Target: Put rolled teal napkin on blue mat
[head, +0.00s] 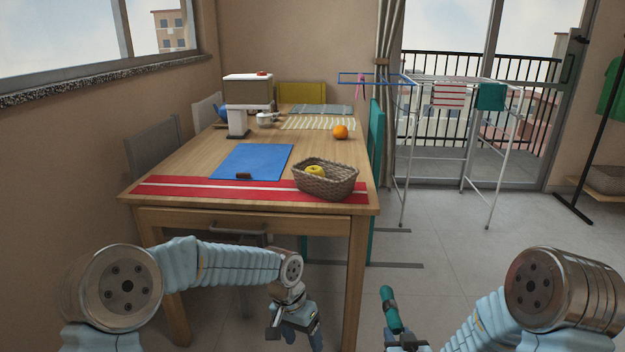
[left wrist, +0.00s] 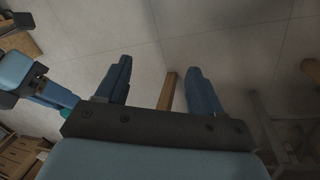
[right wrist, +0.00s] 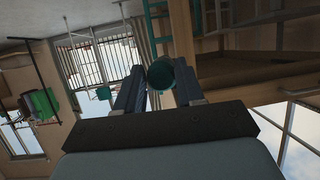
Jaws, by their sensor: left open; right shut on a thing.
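The rolled teal napkin (head: 390,310) is a dark teal cylinder held upright and slightly tilted, in front of the table and right of its front leg. My right gripper (head: 405,343) is shut on it near its lower end; the right wrist view shows the napkin (right wrist: 174,80) between the fingers (right wrist: 150,92). The blue mat (head: 252,160) lies flat on the table, left of centre, with a small dark object (head: 243,175) on its front edge. My left gripper (head: 300,335) is open and empty below the table's front edge; its spread fingers show in the left wrist view (left wrist: 160,85).
The wooden table (head: 190,160) carries a red runner (head: 210,190) along its front, a wicker basket (head: 326,182) with yellow fruit, an orange (head: 340,131) and a coffee machine (head: 240,105). A teal chair (head: 376,140) stands at its right side. Open floor lies right.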

